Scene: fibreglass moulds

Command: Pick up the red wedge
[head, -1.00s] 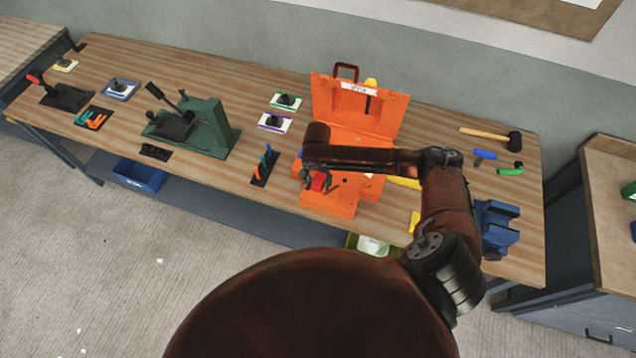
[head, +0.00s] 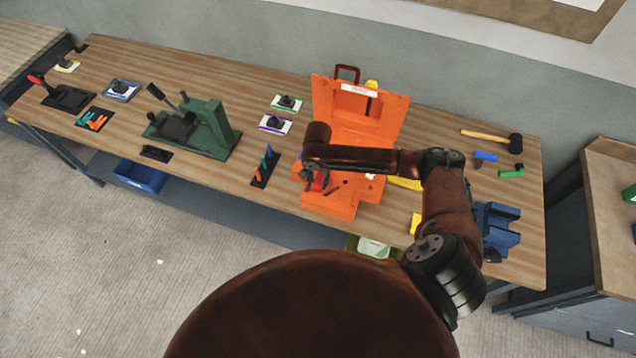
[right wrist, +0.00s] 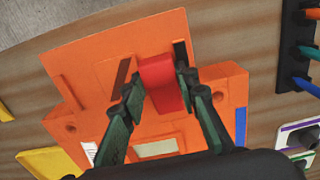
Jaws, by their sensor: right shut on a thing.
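The red wedge (right wrist: 161,84) sits between the fingers of my right gripper (right wrist: 160,88) in the right wrist view. The gripper is shut on it, with a green finger on each side. In the head view the right gripper (head: 315,181) hangs over the front part of the open orange case (head: 338,206), and only a bit of the red wedge (head: 317,187) shows beneath it. I cannot tell whether the wedge touches the case. My left gripper is not in view.
The case lid (head: 360,105) stands raised behind. A dark rack of coloured pegs (head: 264,168) stands left of the case. A blue vise (head: 497,228), a hammer (head: 500,138) and a yellow piece (head: 415,223) lie to the right. A green press (head: 208,130) stands further left.

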